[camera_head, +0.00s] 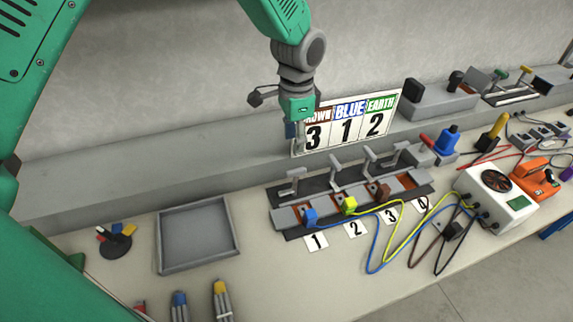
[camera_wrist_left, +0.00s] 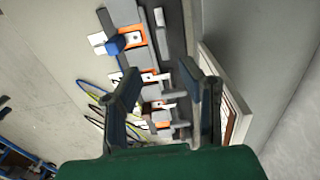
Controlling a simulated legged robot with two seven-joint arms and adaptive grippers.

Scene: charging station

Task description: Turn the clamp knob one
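The clamp rail (camera_head: 335,205) lies on the bench with numbered cards in front. Grey T-shaped clamp knobs stand along its back; clamp knob one (camera_head: 293,180) is the leftmost, behind the blue plug (camera_head: 310,216) and card 1 (camera_head: 316,241). My right gripper is not in view.
A sign (camera_head: 348,122) reading brown 3, blue 1, earth 2 stands behind the rail, close to the left gripper. An empty grey tray (camera_head: 160,240) is to the left. A white fan-fronted box (camera_head: 492,198) with cables is to the right.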

